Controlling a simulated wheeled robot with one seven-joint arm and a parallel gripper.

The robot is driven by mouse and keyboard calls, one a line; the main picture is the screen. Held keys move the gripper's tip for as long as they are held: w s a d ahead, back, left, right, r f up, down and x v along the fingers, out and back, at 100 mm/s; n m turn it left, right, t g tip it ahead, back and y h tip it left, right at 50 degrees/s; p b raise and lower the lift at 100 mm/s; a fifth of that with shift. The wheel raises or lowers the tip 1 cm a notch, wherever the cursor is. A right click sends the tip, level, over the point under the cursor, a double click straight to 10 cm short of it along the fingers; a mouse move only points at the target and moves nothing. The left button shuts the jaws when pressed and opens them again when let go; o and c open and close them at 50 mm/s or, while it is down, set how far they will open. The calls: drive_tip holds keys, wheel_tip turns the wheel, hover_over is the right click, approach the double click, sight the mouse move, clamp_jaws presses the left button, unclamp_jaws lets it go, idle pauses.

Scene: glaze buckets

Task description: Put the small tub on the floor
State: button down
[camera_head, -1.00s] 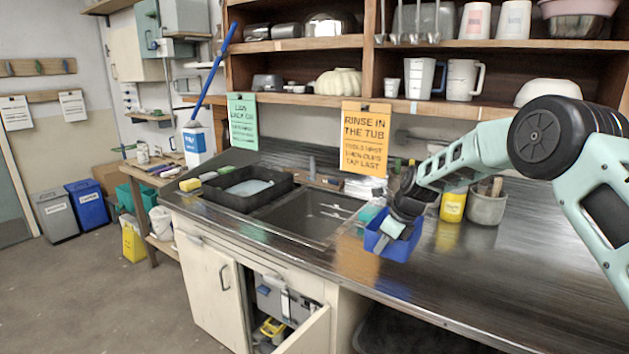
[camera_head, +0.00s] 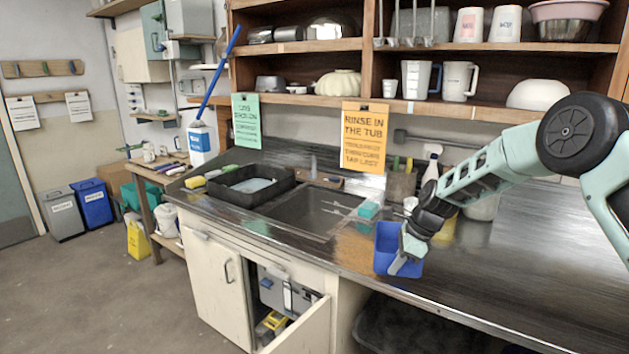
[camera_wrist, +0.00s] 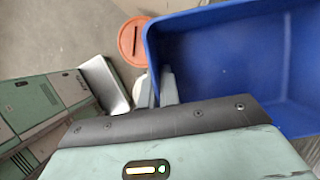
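The small tub (camera_head: 388,247) is blue and hangs at the front edge of the counter in the head view, with its open side up and a slight tilt. My gripper (camera_head: 404,262) is at its near right side, with the fingers at its wall. In the wrist view the tub (camera_wrist: 235,60) fills the upper right, its inside bare where visible. My fingertips (camera_wrist: 160,88) are close together at its left edge and appear shut on its wall. The exact contact is partly hidden. The floor (camera_head: 120,285) shows at the lower left of the head view.
The metal counter (camera_head: 480,270) holds a sink (camera_head: 305,208), a black basin (camera_head: 245,190) and a teal block (camera_head: 368,210). A cabinet door (camera_head: 300,330) stands open below. A black bin (camera_head: 410,325) is under the counter.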

drive_tip(key=s+d+f+n+g+h, duration=0.1)
drive_tip(key=s+d+f+n, duration=0.3)
drive_tip(key=s+n, duration=0.3)
drive_tip(key=s+d+f+n+g+h+b, duration=0.1)
drive_tip(key=s+d+f+n, duration=0.3)
drive_tip(key=s, duration=0.4)
drive_tip(key=s+d+f+n+g+h+b, duration=0.1)
drive_tip(key=s+d+f+n+g+h, duration=0.1)
drive_tip(key=s+f+n, duration=0.3)
drive_tip(key=shift+s+d+f+n+g, duration=0.3)
drive_tip(key=shift+s+d+n+g, duration=0.5)
drive_tip(key=shift+s+n, duration=1.2)
drive_tip(key=shift+w+n, duration=0.3)
drive_tip(key=shift+d, duration=0.2)
